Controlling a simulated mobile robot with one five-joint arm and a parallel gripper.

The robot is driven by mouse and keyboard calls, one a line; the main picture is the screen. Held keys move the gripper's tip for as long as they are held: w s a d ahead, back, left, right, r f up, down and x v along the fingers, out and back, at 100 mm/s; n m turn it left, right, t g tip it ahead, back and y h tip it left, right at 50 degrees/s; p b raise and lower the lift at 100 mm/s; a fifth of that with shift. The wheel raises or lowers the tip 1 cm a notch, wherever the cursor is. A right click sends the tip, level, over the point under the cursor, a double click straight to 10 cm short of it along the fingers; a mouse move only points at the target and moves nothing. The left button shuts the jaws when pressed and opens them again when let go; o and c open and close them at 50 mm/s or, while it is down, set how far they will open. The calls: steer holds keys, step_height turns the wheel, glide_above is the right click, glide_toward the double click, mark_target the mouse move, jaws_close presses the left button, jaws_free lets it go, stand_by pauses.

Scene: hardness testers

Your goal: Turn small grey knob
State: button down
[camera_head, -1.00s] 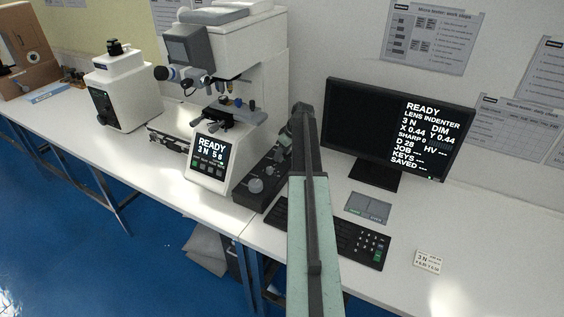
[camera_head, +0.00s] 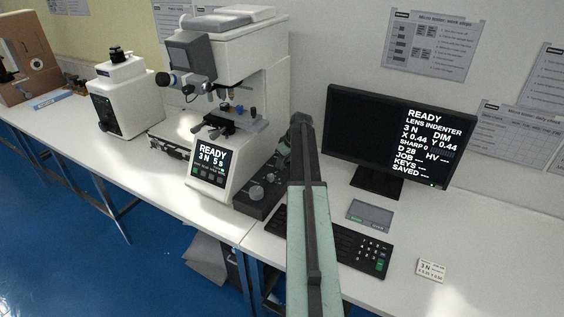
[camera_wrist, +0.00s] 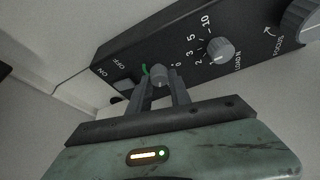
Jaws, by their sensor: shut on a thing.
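The small grey knob (camera_wrist: 158,73) sits on the sloping black control panel (camera_wrist: 122,64) in the wrist view. A short green mark shows beside it. My gripper (camera_wrist: 159,87) has one finger on each side of the knob and is shut on it. A larger grey LOAD N knob (camera_wrist: 221,50), with numbers around it, is just to the right. In the head view the black control box (camera_head: 246,205) stands right of the white tester (camera_head: 212,175). My arm hides part of the box, and the small knob cannot be made out there.
A FOCUS knob (camera_wrist: 302,20) and an ON/OFF switch (camera_wrist: 122,85) flank the knobs.

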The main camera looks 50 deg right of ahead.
steer(key=m+h, duration=0.1)
steer(key=m, duration=0.2)
steer(key=m+h, duration=0.1)
steer(key=m, duration=0.2)
steer(key=shift+a+g, duration=0.2)
steer(key=shift+g, duration=0.1)
steer(key=m, duration=0.2)
steer(key=m+g+h, duration=0.1)
steer(key=m, duration=0.2)
steer(key=shift+w+h, duration=0.1)
steer(key=shift+h, duration=0.2)
steer(key=shift+a, duration=0.1)
steer(key=c, duration=1.2)
jaws_free()
